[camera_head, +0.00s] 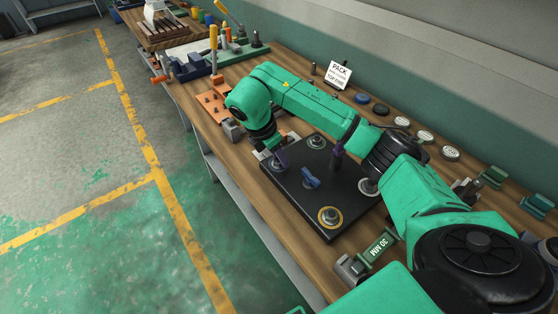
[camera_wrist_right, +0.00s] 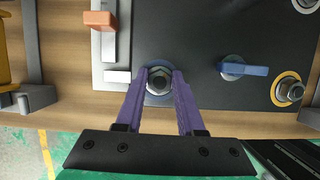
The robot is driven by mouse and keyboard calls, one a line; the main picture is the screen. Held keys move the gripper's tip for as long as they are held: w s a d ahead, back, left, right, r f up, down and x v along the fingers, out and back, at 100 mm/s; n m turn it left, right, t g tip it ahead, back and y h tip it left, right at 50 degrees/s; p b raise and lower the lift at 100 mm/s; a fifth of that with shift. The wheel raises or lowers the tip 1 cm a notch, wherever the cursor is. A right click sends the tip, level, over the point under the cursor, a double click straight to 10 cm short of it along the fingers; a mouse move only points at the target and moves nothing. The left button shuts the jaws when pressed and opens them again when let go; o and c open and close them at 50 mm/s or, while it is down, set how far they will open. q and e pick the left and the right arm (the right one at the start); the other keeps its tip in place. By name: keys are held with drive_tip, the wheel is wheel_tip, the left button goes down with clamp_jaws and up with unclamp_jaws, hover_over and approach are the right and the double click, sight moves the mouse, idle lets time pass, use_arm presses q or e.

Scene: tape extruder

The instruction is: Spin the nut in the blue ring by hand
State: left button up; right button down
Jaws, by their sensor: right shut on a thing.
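My right gripper (camera_head: 281,157) is at the far-left corner of the black plate (camera_head: 312,224), its purple fingers pointing down. In the right wrist view its fingertips (camera_wrist_right: 159,77) sit on either side of a grey hex nut (camera_wrist_right: 158,81) and are shut on it. In the head view my gripper mostly hides this nut. My left gripper is not in view.
An orange tray (camera_head: 212,104) lies left of the plate. A "PACK" sign (camera_head: 339,75) and several round caps stand along the back.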

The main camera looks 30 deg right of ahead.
drive_tip(key=shift+r+m+p, duration=0.15)
drive_tip(key=shift+m+p, duration=0.25)
drive_tip(key=shift+p, duration=0.15)
drive_tip(key=m+g+p, duration=0.1)
drive_tip(key=m+p, duration=0.1)
drive_tip(key=m, duration=0.1)
drive_tip(key=shift+m+g, duration=0.3)
drive_tip(key=shift+f, duration=0.2)
